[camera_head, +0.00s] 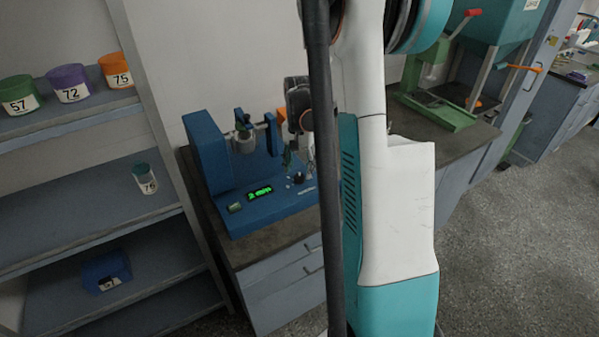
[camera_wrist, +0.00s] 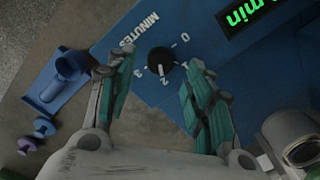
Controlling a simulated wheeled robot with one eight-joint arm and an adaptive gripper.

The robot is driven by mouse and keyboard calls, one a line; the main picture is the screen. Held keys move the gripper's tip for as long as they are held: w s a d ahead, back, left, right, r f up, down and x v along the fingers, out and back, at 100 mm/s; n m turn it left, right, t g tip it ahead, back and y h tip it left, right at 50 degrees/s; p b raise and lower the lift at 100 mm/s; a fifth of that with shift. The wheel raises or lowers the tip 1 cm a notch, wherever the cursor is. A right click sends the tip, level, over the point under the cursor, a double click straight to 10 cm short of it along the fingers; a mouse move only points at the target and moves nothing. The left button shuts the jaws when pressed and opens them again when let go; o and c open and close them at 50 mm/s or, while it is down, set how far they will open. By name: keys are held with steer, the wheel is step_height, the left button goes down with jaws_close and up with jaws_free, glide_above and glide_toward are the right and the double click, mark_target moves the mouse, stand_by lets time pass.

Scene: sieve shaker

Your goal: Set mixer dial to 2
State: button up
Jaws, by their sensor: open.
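The mixer dial (camera_wrist: 160,60) is a round black knob on the blue mixer (camera_head: 268,203). In the wrist view it sits beside the white MINUTES lettering and a ring of numbers. Its white pointer mark faces down in the picture, though the number it meets is too small to read surely. The mixer's green display (camera_head: 260,192) reads "2 min" in the head view and is cut off in the wrist view. My gripper (camera_wrist: 162,78) is open and empty, with its green-padded fingers on either side of the dial and apart from it.
A clamped grey container (camera_head: 243,140) is above the mixer base. A shelf (camera_head: 60,125) with numbered tubs stands left; a green machine (camera_head: 440,105) stands right.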

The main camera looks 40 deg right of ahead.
mark_target(299, 176)
step_height(299, 176, up, 8)
steer(key=shift+r, duration=0.25)
stand_by(0.5)
